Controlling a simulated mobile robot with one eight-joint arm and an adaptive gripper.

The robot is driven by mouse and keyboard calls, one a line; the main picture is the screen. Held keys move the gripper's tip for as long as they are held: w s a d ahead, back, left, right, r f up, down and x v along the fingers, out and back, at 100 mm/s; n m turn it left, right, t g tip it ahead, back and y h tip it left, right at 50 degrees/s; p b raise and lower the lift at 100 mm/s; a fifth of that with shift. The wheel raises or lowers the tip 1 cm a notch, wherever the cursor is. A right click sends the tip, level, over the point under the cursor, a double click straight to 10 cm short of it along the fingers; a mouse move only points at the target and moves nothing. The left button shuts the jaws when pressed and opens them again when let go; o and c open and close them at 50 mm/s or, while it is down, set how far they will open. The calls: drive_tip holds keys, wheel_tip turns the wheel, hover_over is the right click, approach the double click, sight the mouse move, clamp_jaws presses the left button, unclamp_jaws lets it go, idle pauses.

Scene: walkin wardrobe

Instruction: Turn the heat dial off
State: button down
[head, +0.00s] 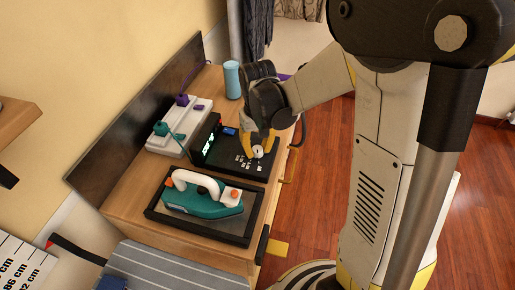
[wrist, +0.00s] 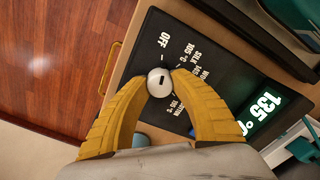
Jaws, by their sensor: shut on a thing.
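The white round heat dial (wrist: 160,84) sits on a black panel (wrist: 150,40) printed with OFF, SILK, a partly hidden wool setting and COTTON. A short dark mark shows on the dial's face; I cannot tell surely which label it points at. My gripper (wrist: 161,74) has its two yellow fingers shut on the dial, one on each side. In the head view the dial (head: 258,152) shows at the panel's right part, with my gripper (head: 260,143) reaching down onto it. A lit display (wrist: 262,112) beside it reads 135°.
A teal and white iron (head: 202,195) rests on a dark tray (head: 165,218) in front of the panel. A white power strip (head: 175,138) with plugs lies behind, left. A teal cylinder (head: 232,80) stands at the far end. A striped board (head: 160,268) is nearest.

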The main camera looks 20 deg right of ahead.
sight(258, 149)
drive_tip(key=shift+n, duration=0.6)
drive_tip(key=c, duration=1)
unclamp_jaws()
wheel_tip(258, 149, up, 12)
